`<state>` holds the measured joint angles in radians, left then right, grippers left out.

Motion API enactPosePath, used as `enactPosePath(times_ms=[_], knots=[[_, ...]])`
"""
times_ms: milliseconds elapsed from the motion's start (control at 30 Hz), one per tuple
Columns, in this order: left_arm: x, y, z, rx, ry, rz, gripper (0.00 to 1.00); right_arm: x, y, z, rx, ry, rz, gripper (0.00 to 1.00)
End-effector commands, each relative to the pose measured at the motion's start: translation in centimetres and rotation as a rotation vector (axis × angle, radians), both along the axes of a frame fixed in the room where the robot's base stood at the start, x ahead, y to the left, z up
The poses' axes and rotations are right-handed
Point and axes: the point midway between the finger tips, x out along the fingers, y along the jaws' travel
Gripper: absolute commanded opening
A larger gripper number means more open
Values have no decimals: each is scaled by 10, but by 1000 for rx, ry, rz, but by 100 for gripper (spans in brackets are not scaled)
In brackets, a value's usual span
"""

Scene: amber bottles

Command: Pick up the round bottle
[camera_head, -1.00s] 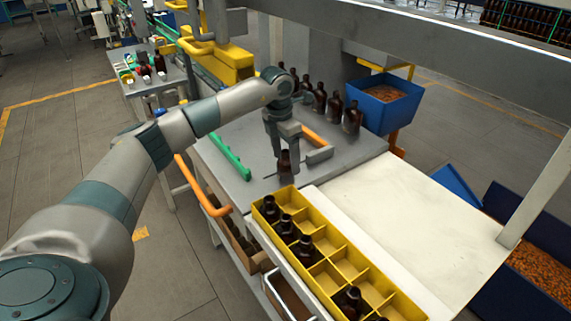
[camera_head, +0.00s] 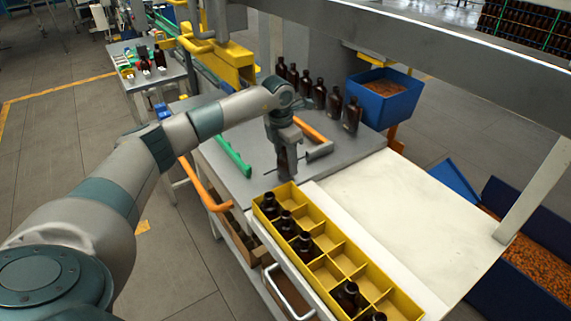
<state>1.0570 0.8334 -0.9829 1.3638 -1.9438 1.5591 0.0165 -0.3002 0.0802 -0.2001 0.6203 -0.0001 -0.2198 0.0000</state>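My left gripper (camera_head: 287,168) points down over the grey table (camera_head: 240,133), just behind the yellow crate. A dark amber bottle (camera_head: 282,160) stands at its fingers and is mostly hidden by them. I cannot tell whether the fingers are apart from it or closed on it, nor whether this bottle is round. A row of several amber bottles, one of them at the right end (camera_head: 352,116), stands along the back of the table. My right gripper is not in view.
The yellow divided crate (camera_head: 333,240) holds several dark bottles and has empty compartments. A green rail (camera_head: 233,157) and an orange rail (camera_head: 312,131) flank the gripper. A blue bin (camera_head: 384,112) stands behind the table. The white surface (camera_head: 410,215) at right is clear.

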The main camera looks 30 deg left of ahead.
Motion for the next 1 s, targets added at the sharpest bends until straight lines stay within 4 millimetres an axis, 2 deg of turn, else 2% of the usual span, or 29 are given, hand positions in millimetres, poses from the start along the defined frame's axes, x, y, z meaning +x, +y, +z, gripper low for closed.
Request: enactPosePath(times_ms=[433,567,733,1000], knots=[[1,0,5,-1,-3,0,19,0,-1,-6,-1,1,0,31],[1,0,15,-1,-4,-1,19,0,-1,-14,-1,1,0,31],[2,0,39,0,-6,0,19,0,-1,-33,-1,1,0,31],[-13,-54,69,0,-5,-6,19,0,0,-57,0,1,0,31]])
